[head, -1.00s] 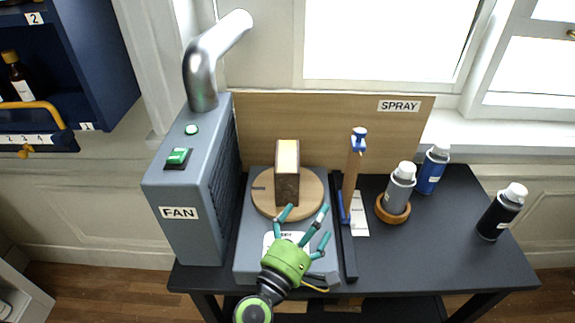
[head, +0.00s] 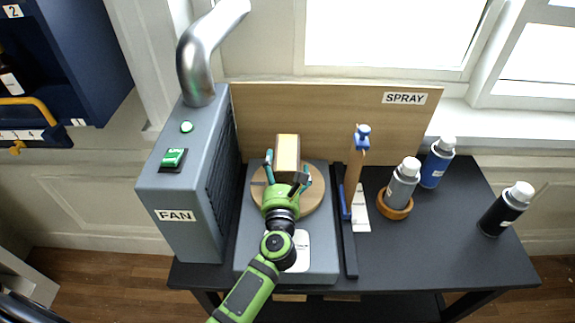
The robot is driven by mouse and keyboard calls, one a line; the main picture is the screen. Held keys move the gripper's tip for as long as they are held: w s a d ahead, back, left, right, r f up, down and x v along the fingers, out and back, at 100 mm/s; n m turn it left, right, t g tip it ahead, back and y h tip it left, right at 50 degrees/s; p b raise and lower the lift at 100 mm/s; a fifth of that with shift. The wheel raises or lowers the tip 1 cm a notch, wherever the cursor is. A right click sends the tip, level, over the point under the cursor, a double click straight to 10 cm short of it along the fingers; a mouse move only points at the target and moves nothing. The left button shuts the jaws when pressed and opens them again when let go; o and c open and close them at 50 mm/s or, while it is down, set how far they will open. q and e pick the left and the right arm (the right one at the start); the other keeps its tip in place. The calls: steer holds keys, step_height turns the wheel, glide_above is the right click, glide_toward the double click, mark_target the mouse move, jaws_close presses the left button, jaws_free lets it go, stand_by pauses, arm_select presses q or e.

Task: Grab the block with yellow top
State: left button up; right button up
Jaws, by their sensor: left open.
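The block with the yellow top (head: 287,146) stands upright on a round wooden turntable (head: 314,199) in the middle of the table. Its sides are brown. My left gripper (head: 287,172) is at the block's near side, with its teal fingers spread to the left and right of it. The fingers are open, and I cannot tell whether they touch the block. The gripper's green body hides the lower front of the block. My right gripper is not in view.
A grey FAN box (head: 190,240) with a metal duct stands left of the turntable. A post with blue clamps (head: 352,175) rises close on the right. A grey spray can (head: 402,184), a blue can (head: 437,163) and a black can (head: 507,209) stand further right. A wooden SPRAY board (head: 330,125) is behind.

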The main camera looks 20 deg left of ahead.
arm_select(q)
steer(key=c, duration=1.3)
steer(key=shift+w+r, duration=0.1)
steer(key=shift+r, duration=0.05)
steer(key=shift+c, duration=0.2)
